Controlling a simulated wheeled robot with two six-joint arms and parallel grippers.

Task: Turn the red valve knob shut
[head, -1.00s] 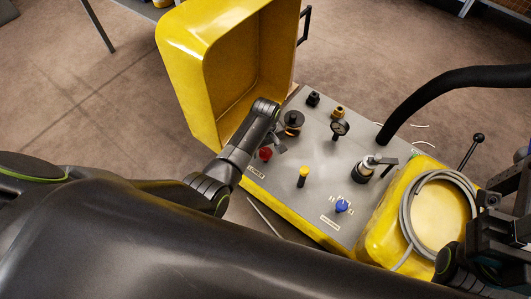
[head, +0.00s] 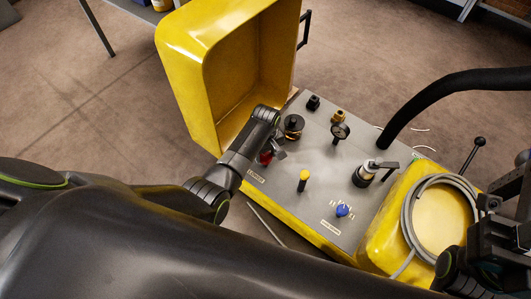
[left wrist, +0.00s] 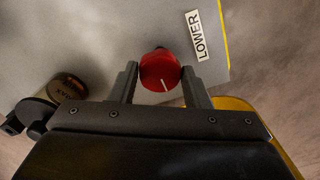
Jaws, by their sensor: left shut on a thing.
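The red valve knob (left wrist: 160,71) stands on the grey panel (left wrist: 100,30), beside a white "LOWER" label (left wrist: 197,36). A white line on its face points toward the lower edge of the left wrist view. My left gripper (left wrist: 161,80) is shut on the knob, with one finger on each side. In the head view the knob (head: 266,157) is partly hidden by my left gripper (head: 274,150). Part of my right gripper's dark body (head: 492,238) shows at the lower right, apart from the knob; its fingers cannot be made out.
The panel also carries a black round knob (head: 292,127), a gauge (head: 340,131), a yellow-topped lever (head: 304,176), a blue knob (head: 342,210) and a metal fitting (head: 364,175). An open yellow cover (head: 190,85) stands behind. A grey hose coil (head: 408,220) lies at right.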

